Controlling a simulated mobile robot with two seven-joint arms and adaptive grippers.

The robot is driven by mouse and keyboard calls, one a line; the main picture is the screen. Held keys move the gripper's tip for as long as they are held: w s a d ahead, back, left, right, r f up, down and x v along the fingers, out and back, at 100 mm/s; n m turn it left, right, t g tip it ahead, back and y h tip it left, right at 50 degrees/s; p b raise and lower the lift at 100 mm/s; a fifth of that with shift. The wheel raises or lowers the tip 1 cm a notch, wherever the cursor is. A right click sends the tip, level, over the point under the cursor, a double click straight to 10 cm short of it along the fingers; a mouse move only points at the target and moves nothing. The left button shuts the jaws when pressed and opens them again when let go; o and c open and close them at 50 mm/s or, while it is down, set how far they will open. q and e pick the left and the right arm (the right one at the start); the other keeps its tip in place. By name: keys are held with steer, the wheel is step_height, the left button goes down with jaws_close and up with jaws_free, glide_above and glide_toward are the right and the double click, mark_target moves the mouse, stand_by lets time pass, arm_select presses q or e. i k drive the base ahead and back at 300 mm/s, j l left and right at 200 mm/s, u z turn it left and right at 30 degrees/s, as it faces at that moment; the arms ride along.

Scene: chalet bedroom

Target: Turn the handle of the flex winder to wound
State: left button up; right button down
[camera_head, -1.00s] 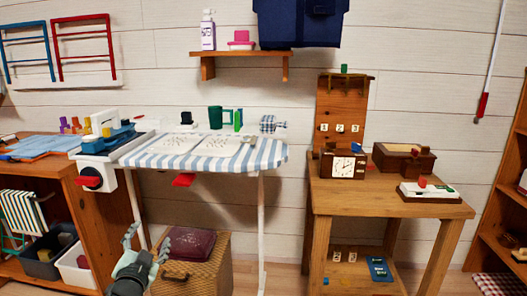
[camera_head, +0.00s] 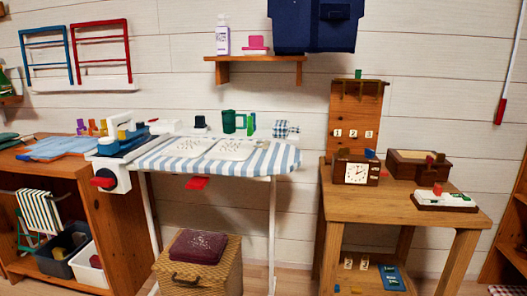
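A white box-shaped unit (camera_head: 122,181) stands at the left end of the ironing board, beside the wooden cabinet. Its front carries a dark round part with a red handle (camera_head: 103,182) lying roughly level across it. This looks like the flex winder, though no label is readable. A second red tab (camera_head: 197,183) sticks out under the striped ironing board (camera_head: 250,158). Neither of my grippers is in view, and nothing touches the red handle.
A wicker basket (camera_head: 218,276) with a dark red cushion (camera_head: 198,245) stands under the board. The cabinet (camera_head: 98,222) at left holds bins and a striped cloth. A wooden table (camera_head: 405,203) with a clock (camera_head: 357,173) stands at right. Floor shows between board and table.

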mark_target(105, 179)
steer(key=i+l, duration=0.1)
steer(key=i+j, duration=0.75)
steer(key=i, duration=0.15)
steer(key=j, duration=0.65)
steer(key=k+z, duration=0.05)
